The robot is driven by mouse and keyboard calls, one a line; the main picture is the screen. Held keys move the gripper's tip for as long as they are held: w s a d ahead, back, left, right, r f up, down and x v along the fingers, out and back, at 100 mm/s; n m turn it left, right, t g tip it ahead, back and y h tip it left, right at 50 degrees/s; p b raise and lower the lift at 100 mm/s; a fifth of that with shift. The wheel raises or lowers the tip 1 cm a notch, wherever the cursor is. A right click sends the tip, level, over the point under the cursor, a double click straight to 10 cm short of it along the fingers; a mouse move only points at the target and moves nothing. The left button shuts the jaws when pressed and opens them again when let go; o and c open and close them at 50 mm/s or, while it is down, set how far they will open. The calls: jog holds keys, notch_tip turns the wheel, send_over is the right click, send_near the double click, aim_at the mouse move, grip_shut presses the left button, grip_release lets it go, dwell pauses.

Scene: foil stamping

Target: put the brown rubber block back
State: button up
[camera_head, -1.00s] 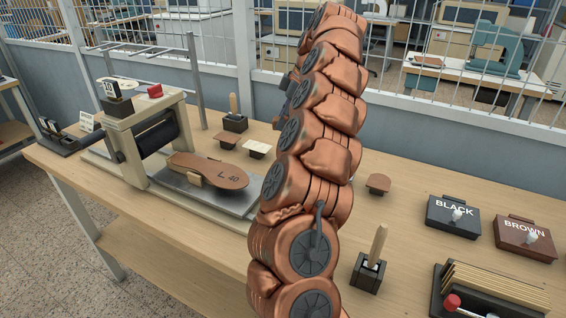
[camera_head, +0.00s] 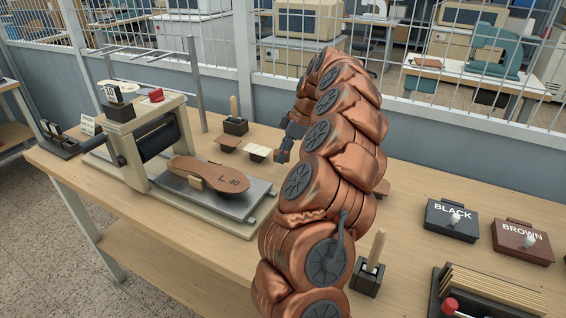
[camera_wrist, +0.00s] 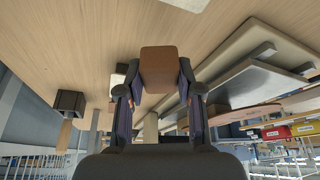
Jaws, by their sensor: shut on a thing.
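The brown rubber block (camera_wrist: 160,68) is between the two fingers of my gripper (camera_wrist: 158,82) in the wrist view, with bare wood table beyond it. My gripper is shut on it. In the head view my gripper (camera_head: 290,139) is partly behind my arm, right of a small white-topped piece (camera_head: 257,152) and a flat brown piece (camera_head: 228,144). I cannot make out the held block there.
A press (camera_head: 150,130) with a brown sole (camera_head: 208,174) marked L 40 stands left. A dark holder with a stick (camera_head: 235,125) is behind. The BLACK pad (camera_head: 452,221), BROWN pad (camera_head: 523,243) and another stick holder (camera_head: 367,279) are right.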

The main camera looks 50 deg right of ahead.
aim_at(283, 172)
jog(key=shift+f, duration=2)
jog(key=shift+f+b, duration=0.3)
jog(key=o, duration=1.1)
jog(key=shift+r, duration=0.1)
jog(key=shift+r+p, duration=0.2)
jog(key=shift+p, duration=0.65)
